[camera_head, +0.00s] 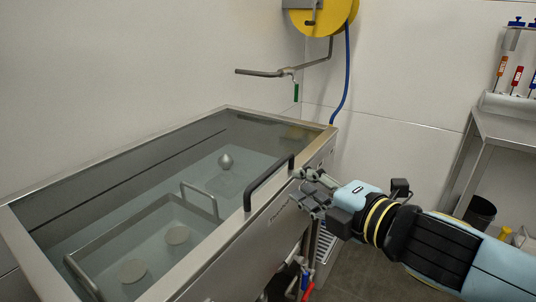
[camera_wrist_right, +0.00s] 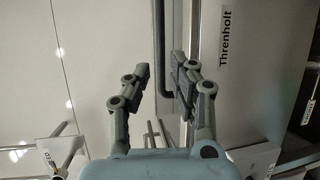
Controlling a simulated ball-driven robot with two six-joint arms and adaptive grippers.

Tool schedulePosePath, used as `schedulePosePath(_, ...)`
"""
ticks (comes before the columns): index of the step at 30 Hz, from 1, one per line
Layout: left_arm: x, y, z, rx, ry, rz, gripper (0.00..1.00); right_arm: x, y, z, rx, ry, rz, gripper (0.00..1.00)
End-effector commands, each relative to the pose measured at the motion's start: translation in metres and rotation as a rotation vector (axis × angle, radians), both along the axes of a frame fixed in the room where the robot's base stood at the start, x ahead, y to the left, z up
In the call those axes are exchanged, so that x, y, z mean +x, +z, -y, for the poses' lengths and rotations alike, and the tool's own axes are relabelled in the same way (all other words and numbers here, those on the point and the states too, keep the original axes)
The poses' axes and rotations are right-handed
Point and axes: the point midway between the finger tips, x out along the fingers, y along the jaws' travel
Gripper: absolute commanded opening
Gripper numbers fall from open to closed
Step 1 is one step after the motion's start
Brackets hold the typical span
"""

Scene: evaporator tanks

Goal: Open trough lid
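The steel trough (camera_head: 262,232) stands at left in the head view, with water, a wire basket and pale round pieces inside. Its top looks like a clear lid in a steel frame (camera_head: 110,165), lying flat. A black bar handle (camera_head: 268,184) is on the front edge; it also shows in the right wrist view (camera_wrist_right: 160,45). My right gripper (camera_head: 308,188) is just right of the handle's far end. In the wrist view my right gripper (camera_wrist_right: 161,80) is open and empty, with the handle seen between and beyond its fingers. Contact is not visible. My left gripper is out of view.
A yellow hose reel (camera_head: 322,18) with a blue hose and a steel pipe (camera_head: 262,73) are on the wall behind the trough. A steel table (camera_head: 505,125) stands at right. Red and blue valve handles (camera_head: 306,287) are below the trough front.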

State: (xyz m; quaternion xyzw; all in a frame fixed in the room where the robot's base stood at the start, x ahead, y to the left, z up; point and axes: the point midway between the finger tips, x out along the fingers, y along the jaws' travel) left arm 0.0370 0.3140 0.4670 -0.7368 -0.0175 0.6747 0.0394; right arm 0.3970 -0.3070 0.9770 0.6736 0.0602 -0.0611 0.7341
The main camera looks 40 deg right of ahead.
Motion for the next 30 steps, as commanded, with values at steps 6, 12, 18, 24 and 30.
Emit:
schedulePosePath(6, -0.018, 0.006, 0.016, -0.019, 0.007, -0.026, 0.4, 0.013, -0.002, 0.001, 0.002, -0.002, -0.007, 0.23)
schedulePosePath(12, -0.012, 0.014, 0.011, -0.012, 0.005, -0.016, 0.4, 0.052, -0.008, 0.001, 0.005, -0.002, -0.007, 0.23)
schedulePosePath(18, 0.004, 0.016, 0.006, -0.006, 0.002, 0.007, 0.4, 0.086, -0.016, 0.001, 0.005, -0.001, -0.007, 0.23)
schedulePosePath(24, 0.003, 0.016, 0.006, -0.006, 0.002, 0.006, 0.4, 0.102, -0.02, 0.001, 0.002, 0.0, -0.009, 0.23)
schedulePosePath(30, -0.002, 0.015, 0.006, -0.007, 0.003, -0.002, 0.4, 0.104, -0.021, 0.001, 0.001, 0.0, -0.009, 0.23)
